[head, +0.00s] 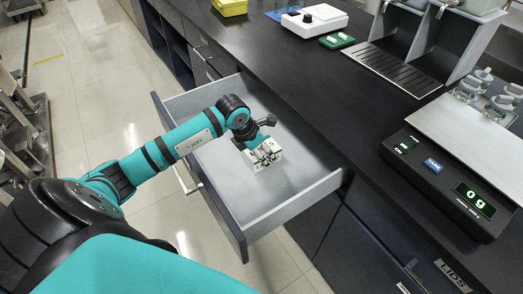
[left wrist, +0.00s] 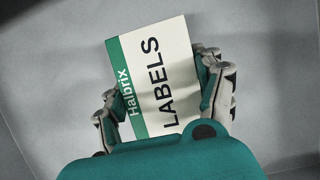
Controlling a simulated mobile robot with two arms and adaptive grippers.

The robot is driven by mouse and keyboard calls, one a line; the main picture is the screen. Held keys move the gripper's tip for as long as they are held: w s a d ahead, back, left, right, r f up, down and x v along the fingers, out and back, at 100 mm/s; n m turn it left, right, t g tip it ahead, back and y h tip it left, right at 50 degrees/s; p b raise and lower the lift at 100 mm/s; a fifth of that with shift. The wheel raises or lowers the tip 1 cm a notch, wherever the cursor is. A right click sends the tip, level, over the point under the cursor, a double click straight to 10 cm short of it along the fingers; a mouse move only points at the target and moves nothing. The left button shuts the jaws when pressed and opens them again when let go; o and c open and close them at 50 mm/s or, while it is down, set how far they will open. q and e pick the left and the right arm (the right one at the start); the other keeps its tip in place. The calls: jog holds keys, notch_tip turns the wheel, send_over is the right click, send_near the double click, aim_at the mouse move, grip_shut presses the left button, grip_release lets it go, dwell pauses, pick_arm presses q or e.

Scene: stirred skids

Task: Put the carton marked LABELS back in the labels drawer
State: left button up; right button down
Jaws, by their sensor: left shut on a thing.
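The carton marked LABELS (left wrist: 165,75) is white with a green stripe and the word Halbrix. In the head view the carton (head: 274,156) shows small below my left gripper (head: 262,150), inside the open drawer (head: 222,176). My left gripper (left wrist: 165,98) is shut on the carton, with one finger on each side of it in the left wrist view. The drawer's grey floor fills the background there. I cannot tell if the carton touches the floor. The drawer has no other contents that I can see. My right gripper is not in view.
The dark counter (head: 330,110) runs behind the drawer. On it stand a scale (head: 450,180) reading 0 g, a white device (head: 314,20), a green tray (head: 337,40), a yellow box (head: 230,7) and a grey rack (head: 405,60). A drawer marked LIDS (head: 452,274) is at lower right.

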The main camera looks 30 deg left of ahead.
pick_arm(q)
jog(key=shift+f, duration=0.1)
jog(key=shift+f, duration=0.15)
jog(key=o, duration=1.4)
jog(key=shift+o, duration=0.2)
jog(key=shift+r, duration=0.3)
jog(key=v, duration=1)
jog(key=shift+s+r, duration=0.15)
jog(key=shift+r, duration=0.05)
jog(key=shift+s+a+r, duration=0.1)
jog(key=shift+s+r, duration=0.2)
jog(key=shift+r, duration=0.35)
